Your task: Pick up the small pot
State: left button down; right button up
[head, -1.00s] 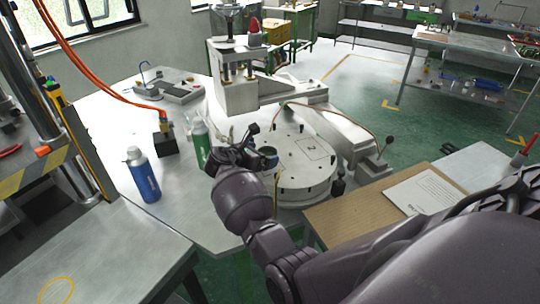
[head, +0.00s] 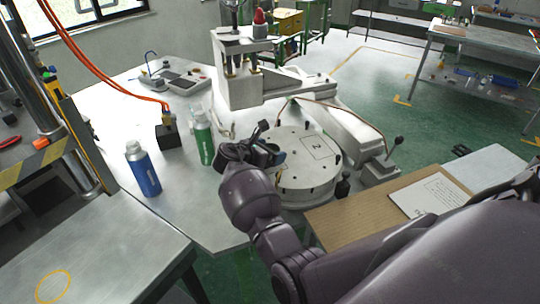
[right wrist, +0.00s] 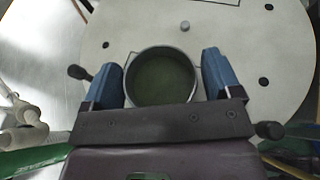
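The small pot (right wrist: 161,80) is a round grey vessel with a dark green inside, seen from above in the right wrist view. It is over the white round disc (right wrist: 262,40) of the machine. My right gripper (right wrist: 163,78) is open, with one blue finger on each side of the pot. The fingers are close to its wall, with a thin gap at the right one. In the head view my right gripper (head: 270,152) is at the left part of the disc (head: 312,152) and mostly hides the pot. My left gripper is not in view.
A green bottle (head: 203,138) and a blue bottle (head: 143,170) stand left of my right gripper. The machine's press head (head: 240,75) rises behind the disc. A wooden board (head: 375,215) with a paper lies to the right. The table is clear at front left.

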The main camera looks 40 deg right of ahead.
jog(key=c, duration=0.8)
